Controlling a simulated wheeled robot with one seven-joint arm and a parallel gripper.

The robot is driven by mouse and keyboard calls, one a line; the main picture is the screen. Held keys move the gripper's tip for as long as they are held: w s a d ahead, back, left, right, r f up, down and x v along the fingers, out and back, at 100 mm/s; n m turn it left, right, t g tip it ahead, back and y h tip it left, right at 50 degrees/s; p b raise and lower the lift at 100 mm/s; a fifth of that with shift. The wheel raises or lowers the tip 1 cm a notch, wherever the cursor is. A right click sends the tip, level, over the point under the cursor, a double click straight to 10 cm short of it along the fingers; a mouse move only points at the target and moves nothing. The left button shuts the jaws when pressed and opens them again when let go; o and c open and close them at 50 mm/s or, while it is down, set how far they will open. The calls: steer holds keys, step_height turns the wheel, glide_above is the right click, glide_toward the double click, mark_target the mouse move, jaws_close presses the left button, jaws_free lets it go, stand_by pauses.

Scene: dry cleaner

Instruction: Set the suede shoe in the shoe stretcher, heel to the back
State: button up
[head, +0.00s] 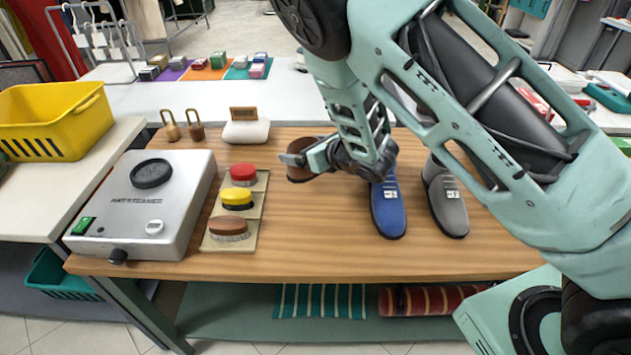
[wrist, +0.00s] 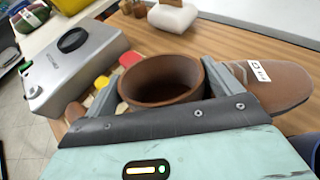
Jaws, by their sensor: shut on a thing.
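My gripper (head: 306,156) is shut on a brown shoe (head: 305,172) above the wooden table, left of the blue shoe. In the wrist view the brown shoe (wrist: 272,90) has its round collar between the two fingers (wrist: 160,85), and its toe points right with a white tag on it. A blue shoe (head: 388,212) and a grey shoe (head: 447,208) stand on the table, toes to the front, their backs partly hidden by my arm. I cannot make out a shoe stretcher in either view; my arm covers part of the table.
A grey hat steamer (head: 140,205) stands at the table's left. Two brass-handled wooden pieces (head: 183,132) and a white block (head: 246,131) stand at the back. The front middle of the table (head: 310,240) is clear.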

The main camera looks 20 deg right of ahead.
mark_target(306, 173)
steer(key=shift+f+p, duration=0.5)
steer(key=shift+f, duration=3.4)
